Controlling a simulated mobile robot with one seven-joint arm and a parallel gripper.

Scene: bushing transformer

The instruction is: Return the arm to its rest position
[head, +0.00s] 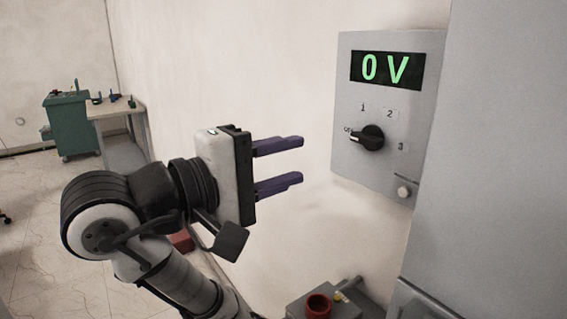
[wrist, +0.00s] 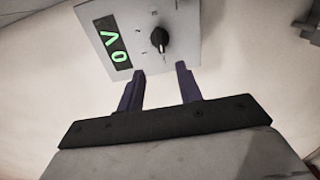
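My gripper (head: 302,160) is open and empty, with its two purple fingers pointing right towards the wall panel in the head view. In the wrist view my gripper (wrist: 160,70) also shows open, its fingers apart with nothing between them. The grey control panel (head: 350,75) is on the wall, to the right of the fingers and apart from them. Its display (head: 387,70) reads 0 V in green. The black rotary knob (head: 367,138) has its pointer towards the OFF mark. The knob (wrist: 160,41) also shows in the wrist view, beyond the fingertips.
A large grey cabinet (head: 490,150) stands close on the right. A grey box (head: 345,300) with a red ring-shaped part (head: 318,306) is below the panel. A green cart (head: 72,127) and a table (head: 115,107) stand at the far left. The left floor is mostly open.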

